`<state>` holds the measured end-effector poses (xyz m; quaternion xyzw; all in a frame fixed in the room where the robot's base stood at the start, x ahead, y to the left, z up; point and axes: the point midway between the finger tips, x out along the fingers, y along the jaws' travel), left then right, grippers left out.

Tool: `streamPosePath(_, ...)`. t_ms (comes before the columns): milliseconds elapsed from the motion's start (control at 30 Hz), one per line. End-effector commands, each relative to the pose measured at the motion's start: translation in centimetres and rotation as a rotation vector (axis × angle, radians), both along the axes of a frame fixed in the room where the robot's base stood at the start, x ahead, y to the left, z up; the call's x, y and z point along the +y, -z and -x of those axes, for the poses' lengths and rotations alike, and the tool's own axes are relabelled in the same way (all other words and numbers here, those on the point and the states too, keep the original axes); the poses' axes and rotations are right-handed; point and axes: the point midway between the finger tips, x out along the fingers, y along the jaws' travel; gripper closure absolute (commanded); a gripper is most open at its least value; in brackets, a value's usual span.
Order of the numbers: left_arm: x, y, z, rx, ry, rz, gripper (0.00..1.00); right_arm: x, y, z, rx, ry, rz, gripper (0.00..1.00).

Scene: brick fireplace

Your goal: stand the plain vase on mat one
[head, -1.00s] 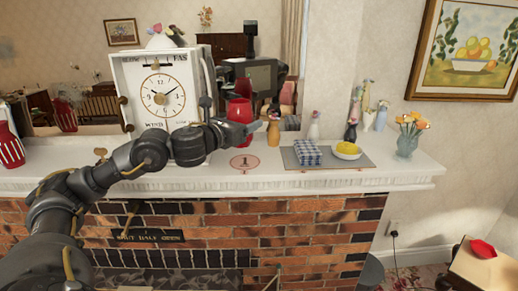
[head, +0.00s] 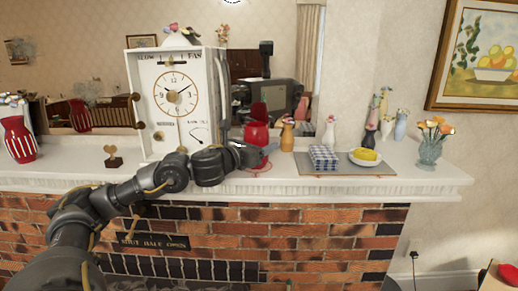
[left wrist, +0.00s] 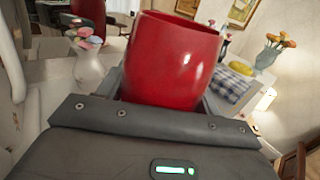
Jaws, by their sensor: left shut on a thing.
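The plain red vase (head: 256,132) is upright in the jaws of my left gripper (head: 258,150). The gripper is shut on it, and the vase also fills the upper middle of the left wrist view (left wrist: 172,58). I cannot tell whether the vase's base touches the mat. My right gripper is not in view.
A white clock (head: 175,100) stands close to the left of the vase. An orange vase (head: 287,137) stands close to its right. Further right are a grey board (head: 340,170) with a checked cloth and a yellow item, and a flower vase (head: 431,145). A striped red vase (head: 18,142) stands far left.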

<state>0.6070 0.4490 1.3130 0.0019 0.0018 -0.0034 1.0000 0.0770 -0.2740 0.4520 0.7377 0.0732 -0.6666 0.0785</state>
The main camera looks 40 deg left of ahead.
Motion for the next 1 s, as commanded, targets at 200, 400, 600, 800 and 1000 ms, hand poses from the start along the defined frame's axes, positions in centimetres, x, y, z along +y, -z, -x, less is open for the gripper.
streamPosePath(200,0.0,0.2,0.0,-0.003,0.0,0.001,0.69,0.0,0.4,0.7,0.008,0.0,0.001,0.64)
streamPosePath(400,0.0,0.1,0.0,0.0,0.0,0.001,0.13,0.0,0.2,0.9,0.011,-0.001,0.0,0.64)
streamPosePath(600,0.0,0.1,0.0,-0.001,0.0,0.001,0.13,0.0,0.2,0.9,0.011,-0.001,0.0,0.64)
streamPosePath(800,0.1,0.1,0.7,-0.001,-0.001,-0.003,0.13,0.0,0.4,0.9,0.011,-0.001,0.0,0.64)
streamPosePath(1000,0.2,0.4,4.3,0.001,-0.003,-0.008,0.13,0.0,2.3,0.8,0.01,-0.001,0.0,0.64)
